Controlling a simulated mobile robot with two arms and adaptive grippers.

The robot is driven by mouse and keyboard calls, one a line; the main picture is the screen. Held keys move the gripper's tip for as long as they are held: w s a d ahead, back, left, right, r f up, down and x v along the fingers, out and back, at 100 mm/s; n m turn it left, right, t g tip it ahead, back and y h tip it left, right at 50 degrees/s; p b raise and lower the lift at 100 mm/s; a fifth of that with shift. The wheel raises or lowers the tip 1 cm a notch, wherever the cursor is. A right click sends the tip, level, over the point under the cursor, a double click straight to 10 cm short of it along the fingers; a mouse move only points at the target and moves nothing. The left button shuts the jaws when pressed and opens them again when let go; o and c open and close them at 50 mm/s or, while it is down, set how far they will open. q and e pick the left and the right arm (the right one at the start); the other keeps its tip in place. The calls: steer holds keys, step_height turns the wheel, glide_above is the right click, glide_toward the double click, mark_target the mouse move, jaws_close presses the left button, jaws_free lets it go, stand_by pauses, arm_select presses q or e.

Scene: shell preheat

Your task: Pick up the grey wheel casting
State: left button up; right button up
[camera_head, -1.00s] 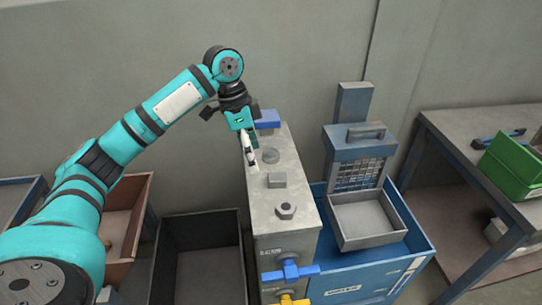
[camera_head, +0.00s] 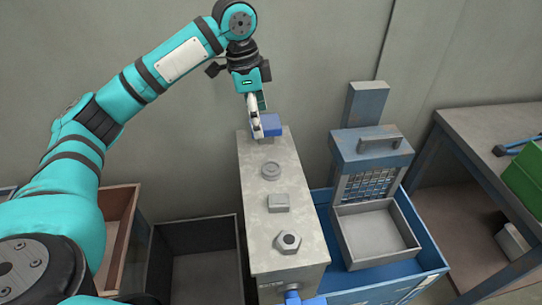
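The grey wheel casting looks to be the small round grey piece (camera_head: 271,171) lying on top of the long grey block (camera_head: 251,206). A square grey piece (camera_head: 278,203) and a hex nut-like piece (camera_head: 288,242) lie in front of it in a row. My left gripper (camera_head: 257,133) points down behind the round piece, apart from it in the picture, beside a blue part (camera_head: 270,125) at the block's far end. Its fingers are seen nearly edge-on, so their opening and any contact with the blue part are unclear. My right gripper is not in view.
Right of the block, a grey tray (camera_head: 376,234) sits in a blue bin (camera_head: 437,256) before a caged blue unit (camera_head: 371,144). A dark open bin (camera_head: 194,222) and a brown bin (camera_head: 121,238) stand left. A table (camera_head: 474,135) with a green crate (camera_head: 526,172) is at right.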

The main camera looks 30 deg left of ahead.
arm_select(q)
steer(key=f, duration=0.2)
glide_toward(271, 167)
steer(key=shift+s+f+p, duration=0.3)
steer(key=shift+p, duration=0.1)
steer(key=f, duration=0.3)
steer(key=shift+w+d+f, duration=0.15)
steer(key=shift+w, duration=0.15)
steer(key=shift+f, duration=0.15)
steer(key=shift+d+f, duration=0.2)
steer(key=shift+f, duration=0.1)
steer(key=f, duration=0.2)
steer(key=f+p, duration=0.1)
steer(key=shift+w+d+f, duration=0.3)
steer(key=shift+f, duration=0.3)
steer(key=shift+c, duration=1.1)
steer(key=c, duration=1.1)
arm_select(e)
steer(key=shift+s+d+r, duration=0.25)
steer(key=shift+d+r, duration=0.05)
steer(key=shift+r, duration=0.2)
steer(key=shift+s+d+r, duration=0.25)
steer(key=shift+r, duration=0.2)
